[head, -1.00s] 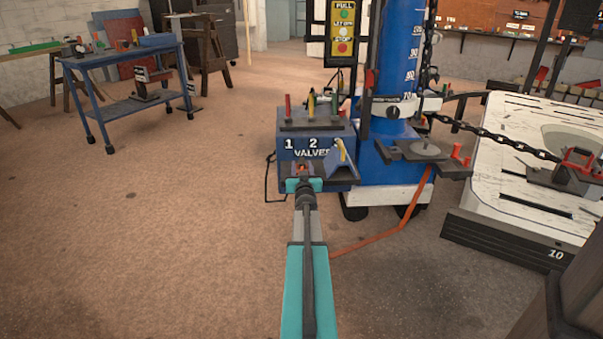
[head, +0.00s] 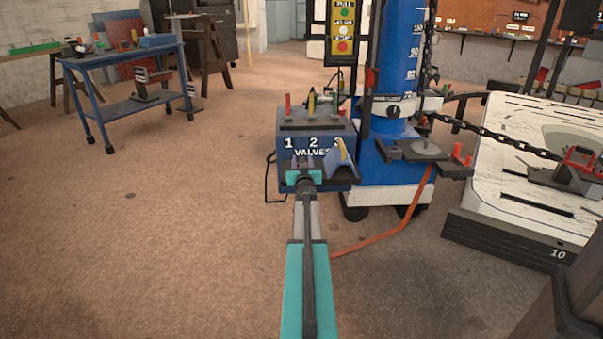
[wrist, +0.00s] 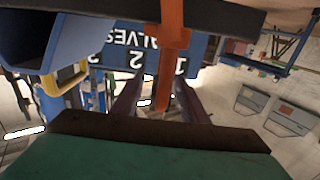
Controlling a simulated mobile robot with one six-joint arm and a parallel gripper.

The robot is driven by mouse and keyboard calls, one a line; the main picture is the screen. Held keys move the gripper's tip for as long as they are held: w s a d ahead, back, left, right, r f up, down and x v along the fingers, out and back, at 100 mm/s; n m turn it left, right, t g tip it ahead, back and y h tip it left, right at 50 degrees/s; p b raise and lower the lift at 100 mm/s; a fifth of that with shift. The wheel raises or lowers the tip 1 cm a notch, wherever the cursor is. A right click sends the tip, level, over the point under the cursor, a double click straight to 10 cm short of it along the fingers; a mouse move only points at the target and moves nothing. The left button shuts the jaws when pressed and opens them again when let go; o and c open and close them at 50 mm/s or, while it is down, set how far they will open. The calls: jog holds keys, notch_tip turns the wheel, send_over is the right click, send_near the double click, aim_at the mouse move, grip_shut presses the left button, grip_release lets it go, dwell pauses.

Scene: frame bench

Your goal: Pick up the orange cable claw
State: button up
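The orange cable claw (wrist: 172,38) shows in the wrist view as an upright orange bar with a wider orange part in the middle, in front of the blue valves box (wrist: 112,58). My gripper (wrist: 157,88) has its two dark fingers apart, one on each side of the claw's lower shaft, with gaps visible. I cannot tell whether either finger touches it. In the head view my gripper (head: 305,176) is at the front ledge of the valves box (head: 297,146) and hides the claw.
A blue V-shaped holder (head: 340,164) with a yellow-handled item stands just right of my gripper. A blue column (head: 400,60) with a chain (head: 510,140) stands behind. A white slotted table (head: 530,180) is at right, a blue cart (head: 125,75) at left. The left floor is clear.

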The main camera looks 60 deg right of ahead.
jog(key=shift+w+d, duration=0.3)
jog(key=shift+d, duration=0.1)
dwell(0.3)
grip_shut()
jog(key=shift+r, duration=0.1)
